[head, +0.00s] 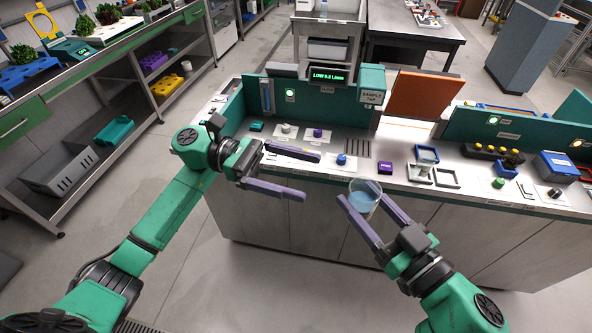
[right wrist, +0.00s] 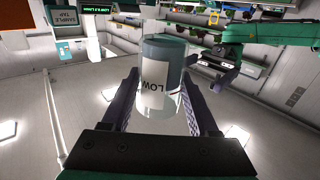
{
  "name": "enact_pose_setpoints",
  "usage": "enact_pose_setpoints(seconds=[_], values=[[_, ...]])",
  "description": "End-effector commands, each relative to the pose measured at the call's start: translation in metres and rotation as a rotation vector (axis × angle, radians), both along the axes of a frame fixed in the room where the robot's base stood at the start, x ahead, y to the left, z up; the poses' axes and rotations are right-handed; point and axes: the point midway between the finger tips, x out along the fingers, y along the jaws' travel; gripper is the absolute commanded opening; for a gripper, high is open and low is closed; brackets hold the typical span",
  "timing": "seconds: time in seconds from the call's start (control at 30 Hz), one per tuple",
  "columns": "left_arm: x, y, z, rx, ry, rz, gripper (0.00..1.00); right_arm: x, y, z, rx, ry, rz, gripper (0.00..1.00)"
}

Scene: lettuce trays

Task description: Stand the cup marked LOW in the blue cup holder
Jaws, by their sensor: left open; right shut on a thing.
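My right gripper (head: 356,194) is shut on a clear cup (head: 364,204) with bluish liquid, in front of the bench's front edge. In the right wrist view the cup (right wrist: 154,88) stands between the fingers, its white label reading LOW. The cup looks roughly upright. A small square holder with a blue rim (head: 427,153), seemingly the blue cup holder, is on the bench to the right of and behind the cup; it looks empty. My left gripper (head: 311,177) is open and empty, left of the cup near the bench's front edge.
Other square frames, one pale (head: 419,175) and one grey (head: 447,178), sit beside the blue-rimmed one. A sample tap (head: 371,97) and an orange panel (head: 420,94) rise behind. The display reads LOW.

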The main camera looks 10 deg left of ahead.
Motion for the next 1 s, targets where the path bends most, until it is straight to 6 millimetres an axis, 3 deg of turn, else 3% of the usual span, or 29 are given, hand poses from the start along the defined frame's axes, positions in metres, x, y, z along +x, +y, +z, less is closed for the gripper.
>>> enact_pose_setpoints(seconds=[0.17, 0.53, 0.7, 0.9, 0.93, 1.0], values=[[-0.006, -0.022, 0.000, 0.004, -0.013, -0.011, 0.99, 0.000, 0.000, 0.000, 0.000, 0.000, 0.000, 0.08], [-0.017, -0.103, 0.000, 0.001, -0.008, -0.007, 0.99, 0.000, 0.000, 0.000, 0.000, 0.000, 0.000, 0.08], [-0.019, -0.117, 0.000, 0.002, -0.006, -0.005, 0.99, 0.000, 0.000, 0.000, 0.000, 0.000, 0.000, 0.08], [-0.019, -0.118, 0.000, 0.002, -0.006, -0.005, 0.99, 0.000, 0.000, 0.000, 0.000, 0.000, 0.000, 0.08], [-0.019, -0.118, 0.000, 0.002, -0.006, -0.005, 0.95, 0.000, 0.000, 0.000, 0.000, 0.000, 0.000, 0.08], [-0.019, -0.118, 0.000, 0.002, -0.006, -0.005, 0.68, 0.000, 0.000, 0.000, 0.000, 0.000, 0.000, 0.08]])
